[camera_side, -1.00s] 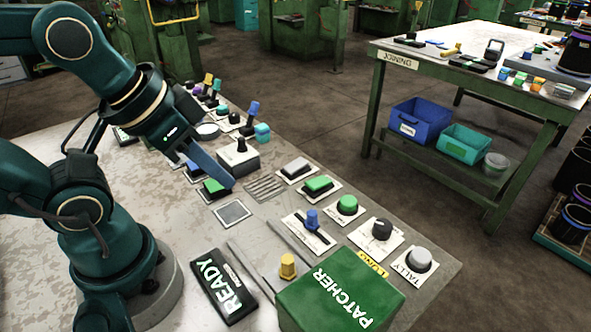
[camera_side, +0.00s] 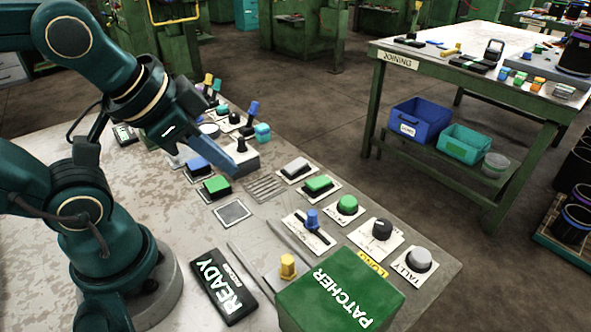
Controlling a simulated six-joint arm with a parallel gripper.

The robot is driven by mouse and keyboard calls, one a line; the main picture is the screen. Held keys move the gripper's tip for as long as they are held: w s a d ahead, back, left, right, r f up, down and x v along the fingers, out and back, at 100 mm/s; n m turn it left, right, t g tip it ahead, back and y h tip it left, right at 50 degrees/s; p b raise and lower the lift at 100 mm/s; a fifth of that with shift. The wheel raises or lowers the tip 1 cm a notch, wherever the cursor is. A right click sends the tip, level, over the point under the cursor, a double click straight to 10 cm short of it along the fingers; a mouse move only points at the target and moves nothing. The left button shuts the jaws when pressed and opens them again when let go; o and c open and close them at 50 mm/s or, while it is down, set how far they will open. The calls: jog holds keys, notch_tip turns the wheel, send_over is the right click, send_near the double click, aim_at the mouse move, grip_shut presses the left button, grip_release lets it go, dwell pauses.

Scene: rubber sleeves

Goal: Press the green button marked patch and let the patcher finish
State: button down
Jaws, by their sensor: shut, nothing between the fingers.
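My gripper (camera_side: 229,169) is shut and empty, its fingers above the panel beside the black-knobbed grey box. A square green button (camera_side: 217,184) sits just below and left of the fingertips, with a gap to them. A flat green button (camera_side: 319,183) and a round green button (camera_side: 347,203) are further right. I cannot read which one is marked patch. The green patcher box (camera_side: 340,295) stands at the front of the bench. The black sign (camera_side: 224,286) beside it reads READY.
A blue button (camera_side: 197,165) is behind the square green one. A blue-handled slider (camera_side: 311,219), a yellow knob (camera_side: 288,266), a black knob (camera_side: 382,228) and a grey tally knob (camera_side: 419,259) stand nearby.

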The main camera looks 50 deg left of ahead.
jog(key=w+a+r+m+t+y, duration=0.2)
jog(key=w+a+r+m, duration=0.1)
jog(key=w+m, duration=0.35)
jog(key=m, duration=1.6)
send_over(347, 204)
notch_tip(347, 204, down, 7)
jog(key=shift+s+t+h, duration=0.1)
jog(key=shift+t+h, duration=0.2)
jog(key=shift+f, duration=4.45)
jog(key=shift+f, duration=0.1)
jog(key=shift+f, duration=0.3)
